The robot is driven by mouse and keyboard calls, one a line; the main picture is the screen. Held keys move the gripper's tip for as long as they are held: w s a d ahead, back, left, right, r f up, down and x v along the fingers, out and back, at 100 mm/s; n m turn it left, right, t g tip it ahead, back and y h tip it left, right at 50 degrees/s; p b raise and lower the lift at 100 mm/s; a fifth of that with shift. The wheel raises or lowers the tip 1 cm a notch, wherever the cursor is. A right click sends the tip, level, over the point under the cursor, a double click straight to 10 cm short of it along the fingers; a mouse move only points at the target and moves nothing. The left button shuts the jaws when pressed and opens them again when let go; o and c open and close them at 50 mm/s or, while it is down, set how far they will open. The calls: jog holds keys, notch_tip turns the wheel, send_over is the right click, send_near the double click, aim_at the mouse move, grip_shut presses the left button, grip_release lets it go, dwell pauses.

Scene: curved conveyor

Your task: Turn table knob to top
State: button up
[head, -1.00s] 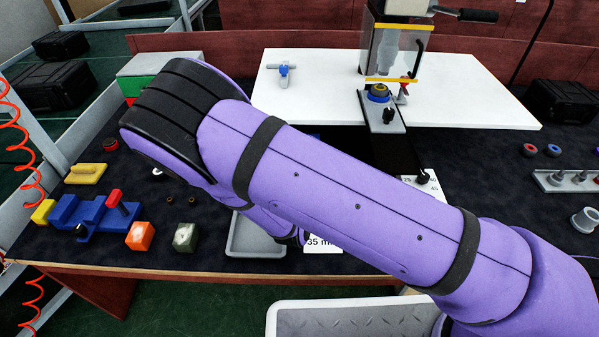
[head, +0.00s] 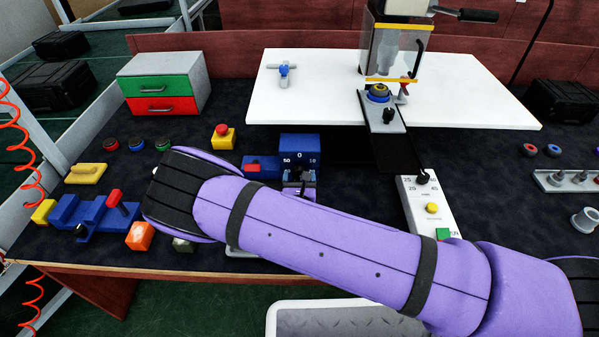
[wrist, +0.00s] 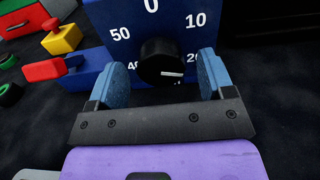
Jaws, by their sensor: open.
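A black round knob (wrist: 157,62) sits on the front face of a blue dial box (wrist: 180,22) in the wrist view. Its white mark points to the right. The face carries the numbers 0 at the top, 10, 50 and 40, with others partly hidden. My gripper (wrist: 165,72) is open, with one blue-padded finger on each side of the knob and a visible gap to it. In the head view the blue dial box (head: 299,147) stands on the dark table, and my gripper (head: 298,187) is in front of it, partly hidden by my arm.
A yellow box with a red button (head: 222,137) and a drawer unit (head: 163,80) stand to the left. A white panel (head: 420,195) with a black knob and buttons lies to the right. A white board (head: 460,95) with a press is behind. Blue parts (head: 95,212) lie at the front left.

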jog(key=shift+w, duration=1.3)
jog(key=shift+d, duration=0.1)
jog(key=c, duration=0.9)
jog(key=shift+n, duration=0.3)
